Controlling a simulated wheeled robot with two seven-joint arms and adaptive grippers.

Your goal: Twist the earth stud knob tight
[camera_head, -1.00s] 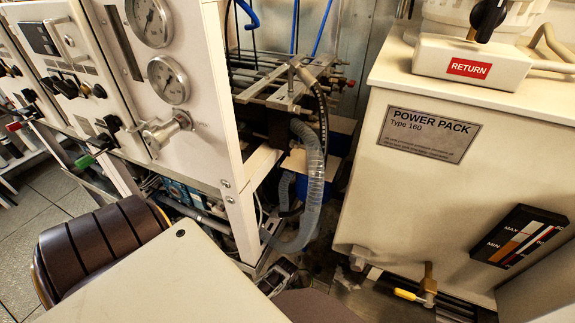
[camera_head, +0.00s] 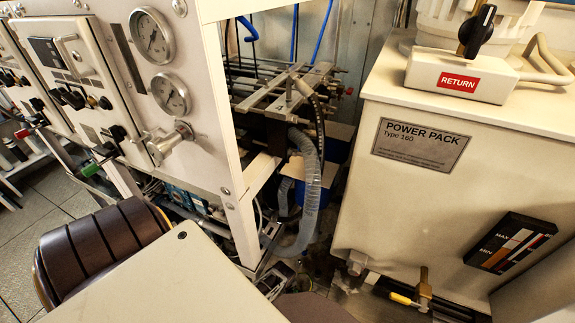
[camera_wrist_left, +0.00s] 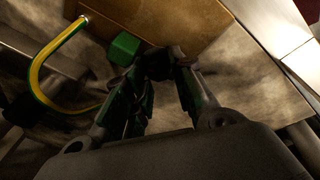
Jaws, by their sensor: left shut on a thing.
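In the left wrist view, my left gripper (camera_wrist_left: 170,68) has its fingers closed together on a small dark piece at the lower edge of a tan block (camera_wrist_left: 170,20). This piece appears to be the earth stud knob. The fingers hide most of it, and its turn angle cannot be told. A green square piece (camera_wrist_left: 124,48) sits just left of the fingertips. A yellow-green cable (camera_wrist_left: 40,70) curves at the left. In the head view I cannot make out the knob or the gripper's grip clearly. My right gripper is in neither view.
The white gauge rack (camera_head: 160,110) stands at the left. The power pack (camera_head: 400,200) stands at the right, with a brass valve with a yellow handle (camera_head: 402,298) low on it. A clear ribbed hose (camera_head: 310,185) hangs in the narrow gap between them.

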